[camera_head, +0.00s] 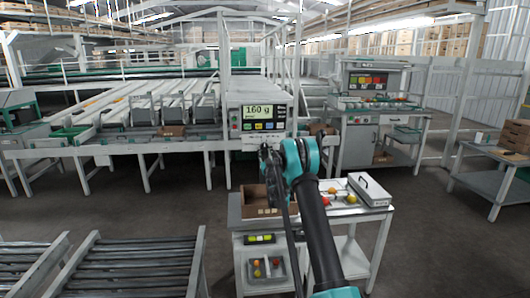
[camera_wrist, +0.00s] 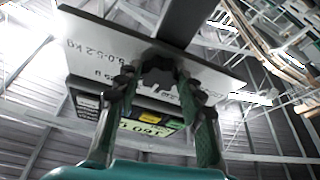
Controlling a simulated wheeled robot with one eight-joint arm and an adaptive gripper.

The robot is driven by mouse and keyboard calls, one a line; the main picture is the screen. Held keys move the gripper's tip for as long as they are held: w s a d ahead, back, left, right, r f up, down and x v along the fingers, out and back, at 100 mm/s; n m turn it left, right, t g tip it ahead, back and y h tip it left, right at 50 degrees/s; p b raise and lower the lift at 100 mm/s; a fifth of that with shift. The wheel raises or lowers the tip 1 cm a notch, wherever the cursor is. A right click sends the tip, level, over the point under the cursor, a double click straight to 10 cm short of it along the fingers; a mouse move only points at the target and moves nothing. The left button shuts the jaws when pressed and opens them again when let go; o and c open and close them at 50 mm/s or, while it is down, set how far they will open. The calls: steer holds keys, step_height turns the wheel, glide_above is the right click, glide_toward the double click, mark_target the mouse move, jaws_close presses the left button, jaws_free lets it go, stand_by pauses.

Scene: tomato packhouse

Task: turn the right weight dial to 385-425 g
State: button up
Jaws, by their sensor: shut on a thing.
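The weighing panel (camera_head: 235,125) stands at the end of the sorting line, and its display (camera_head: 258,112) reads 160 g. In the wrist view the display (camera_wrist: 150,128) appears upside down beyond the fingers. My gripper (camera_wrist: 158,76) is shut on a dark rounded piece, which looks like the dial (camera_wrist: 158,62), under a pale plate. The plate (camera_wrist: 100,40) carries weight lettering, partly covered by the fingers. In the head view my arm hides the dial and the fingertips. The dial's pointer cannot be made out.
Below the panel a bench holds a brown carton (camera_head: 257,204), several tomatoes and a pale lidded box (camera_head: 370,190). Roller conveyors (camera_head: 130,268) lie at the lower left. A second station with a screen (camera_head: 367,82) stands behind, to the right. Open floor lies between them.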

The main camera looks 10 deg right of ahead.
steer(key=shift+c, duration=1.1)
steer(key=shift+a+m+h, duration=0.2)
steer(key=shift+m+h, duration=0.4)
steer(key=shift+m, duration=0.5)
steer(key=shift+m+h, duration=1.2)
steer(key=shift+m, duration=0.9)
steer(key=o, duration=1.2)
steer(key=shift+c, duration=0.2)
steer(key=v, duration=1.2)
